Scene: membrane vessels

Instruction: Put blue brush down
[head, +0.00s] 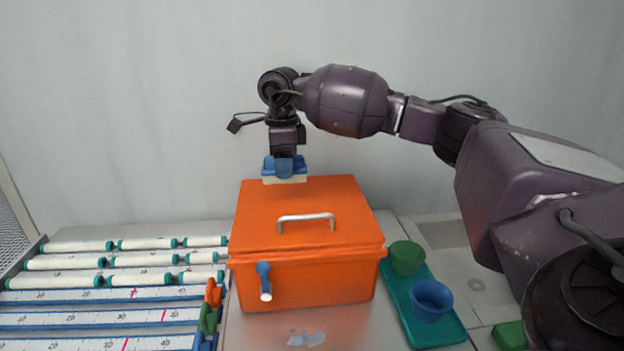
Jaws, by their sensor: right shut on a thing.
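The blue brush (269,165) has a blue body with a pale strip along its underside. My right gripper (284,157) is shut on it and points down. The brush shows just above the back edge of the orange box (345,213) in the head view. I cannot tell whether it touches the lid or hangs behind it. My left gripper is not in view.
The orange box has a metal lid handle (306,217) and a blue-and-white lever (264,281). White tubes (68,263) and rulers (70,319) lie left. A teal tray (443,331) holds a green cup (407,258) and a blue cup (431,301). The table before the box has bare room.

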